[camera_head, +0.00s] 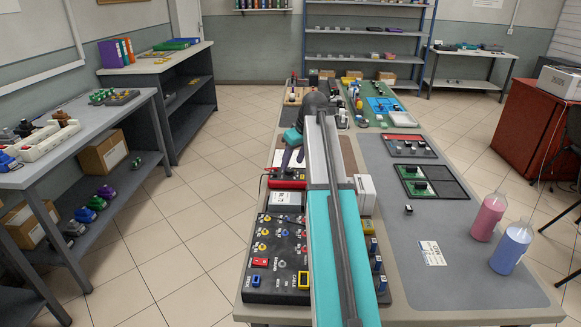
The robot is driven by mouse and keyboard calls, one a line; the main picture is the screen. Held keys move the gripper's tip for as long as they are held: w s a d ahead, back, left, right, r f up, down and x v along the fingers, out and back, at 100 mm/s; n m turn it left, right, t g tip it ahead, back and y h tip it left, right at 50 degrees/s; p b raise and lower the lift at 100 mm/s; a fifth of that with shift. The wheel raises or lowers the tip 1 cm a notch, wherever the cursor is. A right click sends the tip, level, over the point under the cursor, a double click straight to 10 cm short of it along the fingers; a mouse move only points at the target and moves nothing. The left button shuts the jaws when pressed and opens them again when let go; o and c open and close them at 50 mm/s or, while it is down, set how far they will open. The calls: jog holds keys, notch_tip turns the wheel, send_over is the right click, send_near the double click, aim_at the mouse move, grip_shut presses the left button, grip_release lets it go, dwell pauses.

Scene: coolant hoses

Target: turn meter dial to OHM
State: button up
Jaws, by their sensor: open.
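A red-edged device (287,183) lies on the long table, left of my arm, with thin dark and red leads at its left side. It looks like the meter, but its dial and markings are too small to read and partly hidden.
A black panel (262,284) with coloured connectors is at the front left. A white box (285,201) sits behind it, close to the device. A pink bottle (489,216) and a blue bottle (511,249) stand at the right. The grey mat (455,283) is mostly clear.

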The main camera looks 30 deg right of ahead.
aim_at(289, 169)
jog(key=shift+x, duration=1.85)
jog(key=c, duration=1)
